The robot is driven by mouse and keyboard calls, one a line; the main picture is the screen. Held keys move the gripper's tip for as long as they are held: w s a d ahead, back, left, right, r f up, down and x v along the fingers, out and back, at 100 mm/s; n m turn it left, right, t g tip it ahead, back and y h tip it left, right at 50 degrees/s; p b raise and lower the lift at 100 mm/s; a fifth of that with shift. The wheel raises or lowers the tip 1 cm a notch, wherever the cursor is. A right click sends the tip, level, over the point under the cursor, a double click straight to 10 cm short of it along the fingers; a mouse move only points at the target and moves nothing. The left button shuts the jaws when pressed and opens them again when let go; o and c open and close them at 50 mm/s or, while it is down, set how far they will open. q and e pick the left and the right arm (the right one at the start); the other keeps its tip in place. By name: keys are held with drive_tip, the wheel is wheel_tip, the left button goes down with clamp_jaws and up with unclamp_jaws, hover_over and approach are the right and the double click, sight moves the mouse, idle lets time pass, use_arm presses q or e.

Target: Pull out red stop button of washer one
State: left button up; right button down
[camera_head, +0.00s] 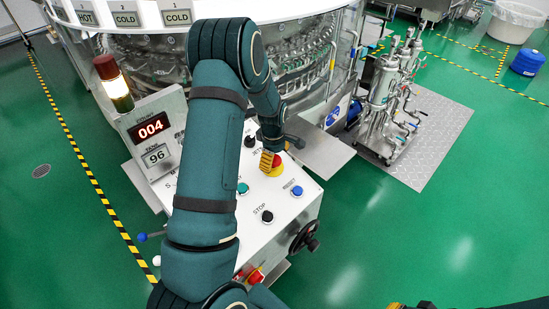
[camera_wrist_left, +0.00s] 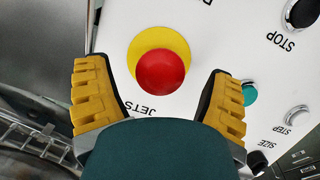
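The red stop button (camera_wrist_left: 162,71) sits on a yellow disc on the white panel. In the head view the button (camera_head: 277,161) is partly hidden by my left gripper (camera_head: 268,157). In the left wrist view the gripper (camera_wrist_left: 155,90) is open, with one yellow-padded finger at each side of the button and a gap to both. The washer's control box (camera_head: 300,212) carries the button. Only a small yellow and dark part, apparently of my right gripper (camera_head: 408,305), shows at the bottom edge; its fingers cannot be made out.
A blue reset button (camera_head: 297,191), a black stop button (camera_head: 267,216) and a green button (camera_head: 243,188) are nearby on the panel.

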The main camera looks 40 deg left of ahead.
sight(274, 160)
use_arm(q)
wheel_tip(274, 160, up, 12)
drive_tip(key=shift+s, duration=0.35)
idle(0.4)
idle(0.4)
drive_tip(key=s+d+f+m+h, duration=0.25)
drive_tip(key=d+f+m, duration=0.65)
drive_tip(key=d+f, duration=0.7)
drive_tip(key=s+d+f+m+h, duration=0.1)
drive_tip(key=s+d+f+m, duration=0.3)
drive_tip(key=s+d+m, duration=0.5)
drive_tip(key=s+d, duration=0.4)
drive_tip(key=d, duration=0.3)
drive_tip(key=shift+t+h, duration=0.3)
drive_tip(key=shift+h, duration=0.05)
